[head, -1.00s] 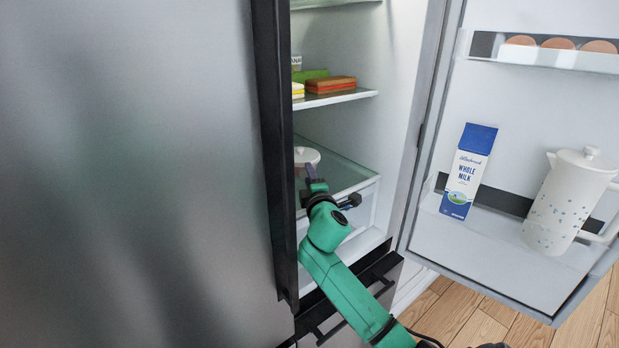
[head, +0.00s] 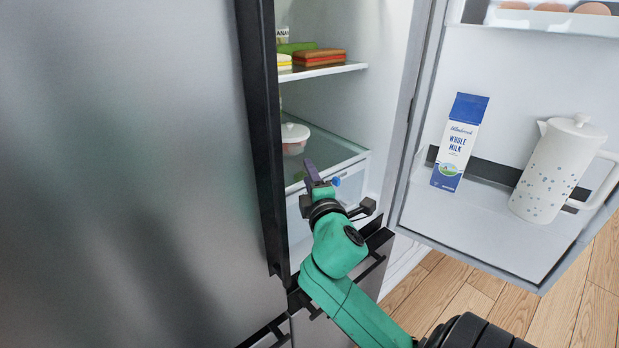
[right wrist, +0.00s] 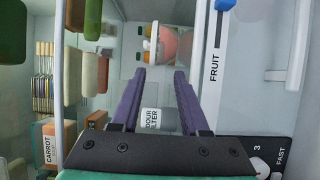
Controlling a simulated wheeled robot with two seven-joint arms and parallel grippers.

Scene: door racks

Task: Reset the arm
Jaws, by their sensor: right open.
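My right arm is green and reaches toward the open fridge compartment from the lower right in the head view. My right gripper (head: 318,178) is at the compartment's opening, in front of the lower glass shelf (head: 325,150). In the right wrist view its two purple fingers (right wrist: 160,78) stand apart with nothing between them. My left gripper is in neither view.
The open fridge door (head: 500,215) on the right holds a milk carton (head: 460,142), a white pitcher (head: 553,170) and eggs (head: 592,8). Sandwiches (head: 319,57) lie on the upper shelf. A closed steel door (head: 120,170) fills the left. Bare wood floor (head: 568,290) shows lower right.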

